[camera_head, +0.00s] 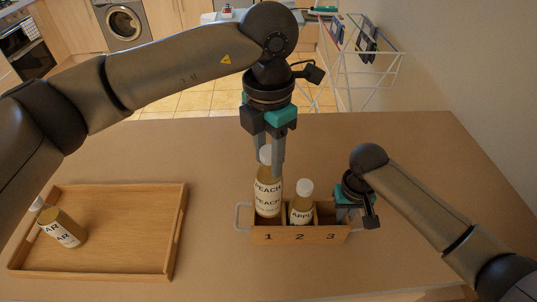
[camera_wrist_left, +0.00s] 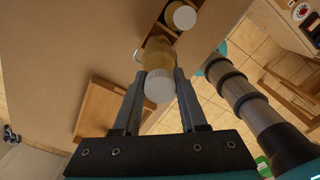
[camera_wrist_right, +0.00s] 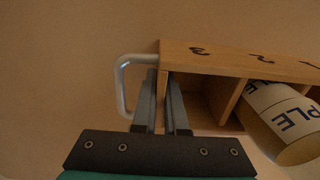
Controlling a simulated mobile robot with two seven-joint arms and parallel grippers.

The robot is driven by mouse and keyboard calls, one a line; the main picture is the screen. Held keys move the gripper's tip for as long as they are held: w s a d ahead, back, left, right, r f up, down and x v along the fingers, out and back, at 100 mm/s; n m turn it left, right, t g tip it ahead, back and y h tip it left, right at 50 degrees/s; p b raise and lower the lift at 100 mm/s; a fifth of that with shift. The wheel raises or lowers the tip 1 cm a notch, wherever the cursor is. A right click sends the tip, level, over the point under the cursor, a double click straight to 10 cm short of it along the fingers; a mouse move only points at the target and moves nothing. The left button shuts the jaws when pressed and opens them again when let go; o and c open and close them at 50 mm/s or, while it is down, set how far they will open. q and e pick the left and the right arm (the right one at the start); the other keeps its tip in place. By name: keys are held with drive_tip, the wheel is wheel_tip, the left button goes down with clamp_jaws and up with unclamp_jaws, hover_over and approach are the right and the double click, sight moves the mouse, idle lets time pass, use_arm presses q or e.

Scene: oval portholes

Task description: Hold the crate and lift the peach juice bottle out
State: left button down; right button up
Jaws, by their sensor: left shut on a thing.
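The peach juice bottle (camera_head: 267,193), with a white cap and pale label, is upright at compartment 1 of the wooden crate (camera_head: 275,236). Its top is well above the apple bottle's top, and its lower end is hidden by the crate's front. My left gripper (camera_head: 269,160) points down and is shut on the bottle's upper part, just below the cap (camera_wrist_left: 159,87). My right gripper (camera_head: 346,212) is at the crate's right end. In the right wrist view its fingers (camera_wrist_right: 161,100) pinch the end wall beside compartment 3, one inside and one between wall and handle.
The apple bottle (camera_head: 302,205) stands in compartment 2, close beside the peach bottle. Compartment 3 looks empty. A wooden tray (camera_head: 125,262) at the left holds another juice bottle (camera_head: 62,228) at its left side. The table between tray and crate is clear.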

drive_tip(key=o, duration=0.5)
drive_tip(key=shift+r, duration=0.1)
wheel_tip(320, 180, up, 12)
drive_tip(key=shift+f, duration=0.25)
drive_tip(key=shift+r, duration=0.2)
